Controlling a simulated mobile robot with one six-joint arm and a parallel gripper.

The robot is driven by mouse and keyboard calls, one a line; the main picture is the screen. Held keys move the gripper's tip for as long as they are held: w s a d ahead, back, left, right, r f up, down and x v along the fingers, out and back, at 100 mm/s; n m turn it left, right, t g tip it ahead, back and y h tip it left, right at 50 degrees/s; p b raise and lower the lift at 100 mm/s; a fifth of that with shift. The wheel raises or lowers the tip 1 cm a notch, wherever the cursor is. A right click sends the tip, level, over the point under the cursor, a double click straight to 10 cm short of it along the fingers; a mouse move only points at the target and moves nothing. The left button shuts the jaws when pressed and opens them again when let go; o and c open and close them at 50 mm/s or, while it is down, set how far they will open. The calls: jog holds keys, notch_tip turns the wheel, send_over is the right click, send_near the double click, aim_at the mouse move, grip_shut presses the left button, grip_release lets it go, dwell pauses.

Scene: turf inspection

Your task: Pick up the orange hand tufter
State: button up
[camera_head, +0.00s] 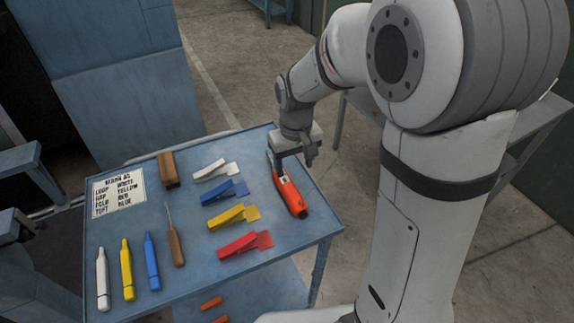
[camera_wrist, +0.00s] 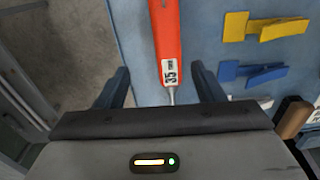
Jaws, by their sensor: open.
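The orange hand tufter (camera_head: 290,193) lies on the right side of the blue table in the head view, with a dark end toward the front. In the wrist view its orange body (camera_wrist: 166,40) carries a white label reading 35, and a thin metal shank points toward my gripper. My gripper (camera_head: 294,156) is over the far end of the tufter. In the wrist view my gripper (camera_wrist: 166,82) is open, with one dark finger on each side of the tufter. The gap to each finger is clear. I cannot tell its exact height above the table.
On the blue table (camera_head: 190,222) lie white, blue, yellow and red clips (camera_head: 247,245), several markers (camera_head: 152,262), a wooden-handled awl (camera_head: 175,245), a wooden block (camera_head: 168,170) and a label card (camera_head: 119,191). Orange pieces (camera_head: 212,303) lie on the lower shelf.

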aim_at(288, 184)
jog(key=shift+w+a+f, duration=0.55)
jog(key=shift+w+f, duration=0.05)
jog(key=shift+f, duration=0.2)
jog(key=f, duration=0.4)
jog(key=f+p, duration=0.1)
jog(key=f, duration=0.3)
jog(key=shift+s+a, duration=0.15)
jog(key=shift+s, duration=0.05)
jog(key=shift+r, duration=0.1)
jog(key=c, duration=1.2)
